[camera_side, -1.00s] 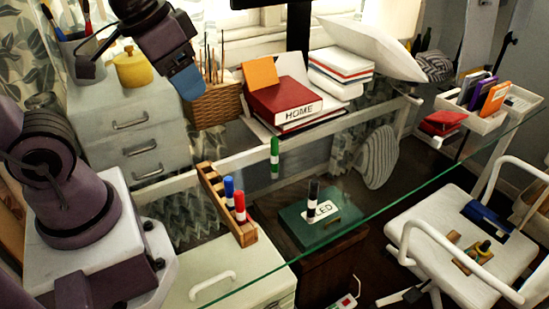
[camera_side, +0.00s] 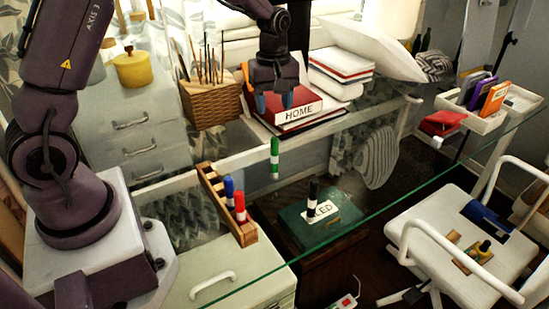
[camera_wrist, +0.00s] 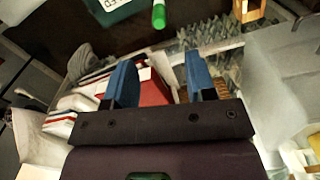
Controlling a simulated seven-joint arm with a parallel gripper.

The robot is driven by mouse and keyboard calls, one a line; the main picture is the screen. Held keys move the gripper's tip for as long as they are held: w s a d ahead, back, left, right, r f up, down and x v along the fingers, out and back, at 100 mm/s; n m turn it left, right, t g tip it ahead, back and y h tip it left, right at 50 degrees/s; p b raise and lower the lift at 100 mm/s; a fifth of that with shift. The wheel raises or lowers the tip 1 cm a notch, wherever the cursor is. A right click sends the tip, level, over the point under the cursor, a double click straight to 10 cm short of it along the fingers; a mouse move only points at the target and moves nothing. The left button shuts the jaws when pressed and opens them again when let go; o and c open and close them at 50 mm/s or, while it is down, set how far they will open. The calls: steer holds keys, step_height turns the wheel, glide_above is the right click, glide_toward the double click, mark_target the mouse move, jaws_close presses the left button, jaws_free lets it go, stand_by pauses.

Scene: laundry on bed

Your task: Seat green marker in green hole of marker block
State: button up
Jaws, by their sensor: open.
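The green marker (camera_side: 275,158) stands upright on the glass desk, with a white band around its middle. It also shows at the top of the wrist view (camera_wrist: 158,15). The wooden marker block (camera_side: 212,188) lies to its left, long and narrow, with a blue marker (camera_side: 229,190) and a red marker (camera_side: 240,206) upright in its near part. A piece of wood, apparently the block (camera_wrist: 240,12), shows at the wrist view's top right. My gripper (camera_side: 275,103) is open and empty, pointing down above the green marker, clear of it. The hole colours cannot be made out.
A black marker (camera_side: 313,198) stands upright right of the block, over a green box (camera_side: 342,217). Red books (camera_side: 285,97), a pen basket (camera_side: 212,103) and a white pillow (camera_side: 372,48) are at the back. The glass between the block and green marker is clear.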

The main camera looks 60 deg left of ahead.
glide_above(275, 176)
steer(key=f, duration=0.8)
steer(key=a+f, duration=0.1)
steer(key=f, duration=0.4)
steer(key=shift+w, duration=0.2)
jaws_close()
